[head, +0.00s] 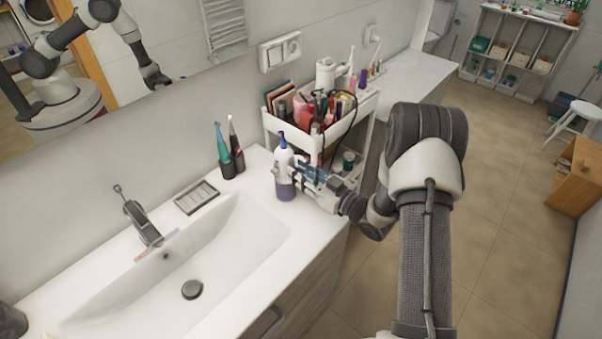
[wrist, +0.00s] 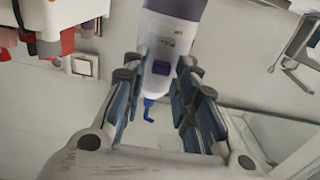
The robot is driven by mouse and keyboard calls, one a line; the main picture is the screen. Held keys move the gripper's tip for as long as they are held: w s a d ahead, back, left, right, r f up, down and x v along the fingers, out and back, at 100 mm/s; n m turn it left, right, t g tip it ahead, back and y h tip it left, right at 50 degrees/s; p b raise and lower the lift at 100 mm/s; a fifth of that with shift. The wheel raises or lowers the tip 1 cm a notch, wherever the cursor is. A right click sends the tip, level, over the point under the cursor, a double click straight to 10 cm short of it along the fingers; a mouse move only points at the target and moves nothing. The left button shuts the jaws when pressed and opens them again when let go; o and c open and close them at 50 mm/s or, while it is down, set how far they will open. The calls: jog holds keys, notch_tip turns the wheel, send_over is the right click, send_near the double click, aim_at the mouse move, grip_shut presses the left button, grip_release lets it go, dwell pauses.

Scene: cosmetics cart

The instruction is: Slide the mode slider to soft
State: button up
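A white upright device with a purple lower part and a blue nozzle (head: 283,165) stands on the washbasin counter near its right end. In the wrist view it appears upside down, with its white body (wrist: 160,35) at the top and the blue tip (wrist: 148,108) pointing down.
A white cart (head: 352,122) packed with cosmetics stands close behind my gripper. Two toothbrush-like items (head: 230,160) and a soap dish (head: 197,197) stand to the left. The sink (head: 215,245) and faucet (head: 140,220) lie at the front left.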

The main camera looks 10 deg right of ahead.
jog(key=shift+o, duration=0.7)
jog(key=v, duration=1.2)
